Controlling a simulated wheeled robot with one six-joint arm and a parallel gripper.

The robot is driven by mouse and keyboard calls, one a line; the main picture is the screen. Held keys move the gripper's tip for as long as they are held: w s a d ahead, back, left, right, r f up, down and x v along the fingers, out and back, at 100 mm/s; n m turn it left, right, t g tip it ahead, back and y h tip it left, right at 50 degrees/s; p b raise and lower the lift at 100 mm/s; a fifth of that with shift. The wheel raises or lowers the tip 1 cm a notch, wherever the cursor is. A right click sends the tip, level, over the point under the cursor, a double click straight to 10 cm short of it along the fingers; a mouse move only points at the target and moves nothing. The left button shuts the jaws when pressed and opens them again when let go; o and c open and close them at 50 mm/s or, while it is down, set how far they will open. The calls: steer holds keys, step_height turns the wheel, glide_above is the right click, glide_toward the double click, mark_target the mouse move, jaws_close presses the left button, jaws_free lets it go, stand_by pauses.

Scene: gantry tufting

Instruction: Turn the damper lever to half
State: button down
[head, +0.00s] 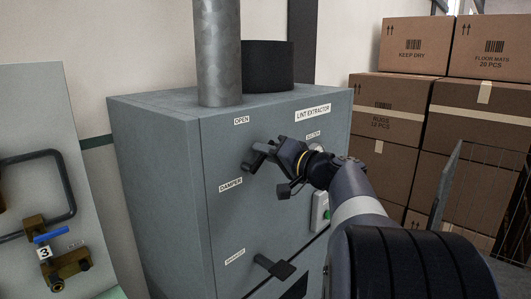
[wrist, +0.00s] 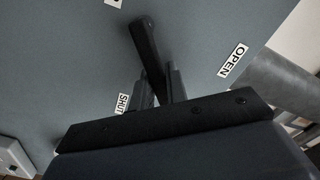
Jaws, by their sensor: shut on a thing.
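The damper lever is a black bar on the front of the grey lint extractor cabinet (head: 155,165). In the wrist view the damper lever (wrist: 147,50) runs from its pivot down between my fingers, with the OPEN label (wrist: 233,60) to its right and the SHUT label (wrist: 122,103) to its left. In the head view the lever (head: 255,158) shows partly beside my gripper (head: 272,151), above the DAMPER label (head: 230,185). My gripper is shut on the lever's free end; the fingers hide that end.
A second dark lever (head: 273,266) sits lower on the cabinet front. Stacked cartons (head: 385,120) and a wire cage (head: 490,190) stand right. A valve panel (head: 40,120) stands left.

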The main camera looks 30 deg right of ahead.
steer(key=shift+a+f+n+b, duration=0.15)
steer(key=shift+n+b, duration=0.25)
steer(key=shift+b, duration=1.25)
steer(key=shift+r+n, duration=0.3)
steer(key=c, duration=1.4)
jaws_free()
steer(key=shift+s, duration=0.1)
